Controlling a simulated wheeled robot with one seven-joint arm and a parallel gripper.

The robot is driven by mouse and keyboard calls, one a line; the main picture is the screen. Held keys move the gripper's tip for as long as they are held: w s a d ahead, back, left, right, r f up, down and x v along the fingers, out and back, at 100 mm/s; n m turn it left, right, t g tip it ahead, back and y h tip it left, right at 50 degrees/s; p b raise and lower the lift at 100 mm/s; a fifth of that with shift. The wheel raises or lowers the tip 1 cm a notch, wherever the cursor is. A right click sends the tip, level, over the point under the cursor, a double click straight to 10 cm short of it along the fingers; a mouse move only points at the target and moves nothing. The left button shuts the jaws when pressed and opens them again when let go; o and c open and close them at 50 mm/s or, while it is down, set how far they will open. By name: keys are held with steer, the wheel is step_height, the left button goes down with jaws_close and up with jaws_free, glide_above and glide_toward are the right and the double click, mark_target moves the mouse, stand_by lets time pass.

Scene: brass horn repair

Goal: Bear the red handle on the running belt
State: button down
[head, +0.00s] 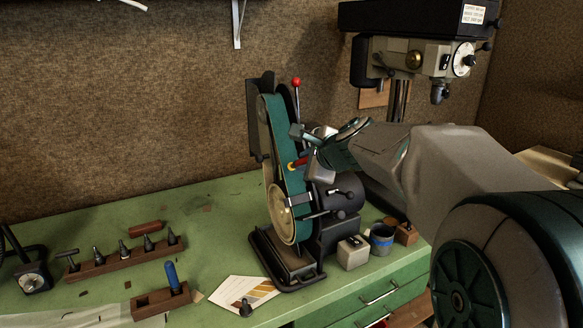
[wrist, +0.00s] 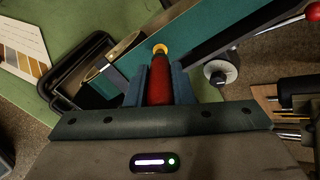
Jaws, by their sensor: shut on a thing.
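My gripper (head: 311,152) is shut on the red handle (wrist: 160,82), with one finger on each side of it. The handle's yellow-brass end (wrist: 160,48) points out of the fingers toward the green belt (head: 279,135) of the upright belt grinder. In the head view the red handle (head: 301,162) shows as a small piece at the right edge of the belt. In the wrist view the brass end overlaps the belt (wrist: 185,47). I cannot tell whether it touches or stops just short, nor whether the belt is running.
The grinder has a brass-coloured wheel cover (head: 281,214) and a red-knobbed lever (head: 296,82). A drill press (head: 415,55) stands behind right. A blue-banded cup (head: 382,240) and a switch box (head: 353,253) sit beside the grinder. A wooden tool rack (head: 125,258) lies left on the green bench.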

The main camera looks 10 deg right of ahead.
stand_by(0.4)
steer(key=p+v, duration=0.2)
steer(key=v, duration=0.5)
steer(key=shift+w, duration=0.1)
stand_by(0.5)
steer(key=shift+b+x, duration=0.8)
steer(key=shift+x, duration=1.6)
steer(key=shift+b+x, duration=0.4)
steer(key=shift+x, duration=0.65)
